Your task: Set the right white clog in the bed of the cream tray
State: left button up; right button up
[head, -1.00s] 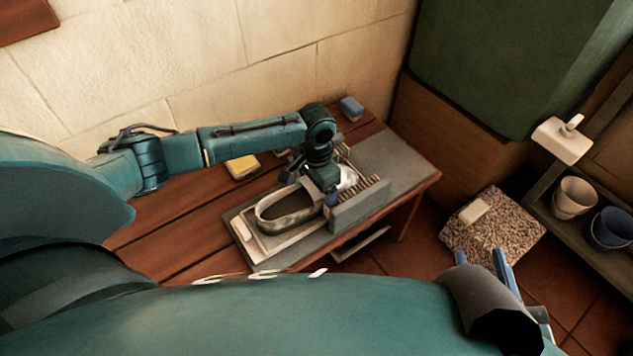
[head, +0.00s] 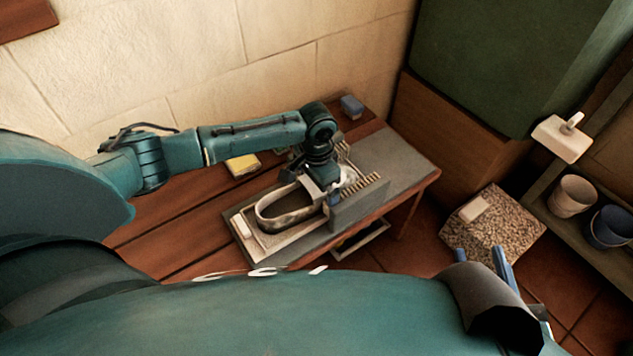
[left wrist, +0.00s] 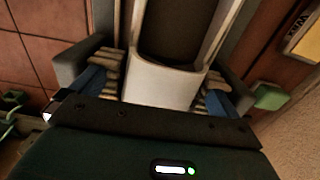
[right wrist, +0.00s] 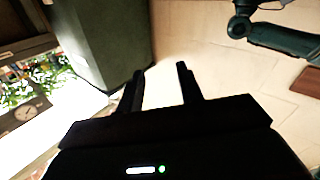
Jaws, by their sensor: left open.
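The white clog (head: 270,223), with a dark inside, lies lengthwise over the cream tray (head: 243,228) on the bench. Its white end shows large in the left wrist view (left wrist: 160,85). My left gripper (head: 334,190) is low at the clog's right-hand end, fingers pointing down. In the left wrist view its blue fingers stand open on either side of the white end (left wrist: 158,92). I cannot tell whether the clog touches the tray's bed. My right gripper (head: 482,258) is open and empty, away from the bench; its dark fingers are apart in the right wrist view (right wrist: 162,88).
A grey upright slab (head: 360,208) and a row of pale pegs (head: 362,186) stand close to my left gripper. Bare grey surface (head: 395,165) lies to the right.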

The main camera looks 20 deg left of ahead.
pick_arm(q)
notch_tip(320, 180, up, 13)
jog(key=p, duration=0.5)
pick_arm(e)
jog(key=m+g+h, duration=0.1)
jog(key=d+g+h, duration=0.1)
jog(key=g, duration=0.1)
jog(key=shift+s+d+f+m+g, duration=0.2)
jog(key=shift+s+m+g, duration=0.1)
jog(key=shift+s+m, duration=0.1)
pick_arm(q)
jog(key=shift+r, duration=0.2)
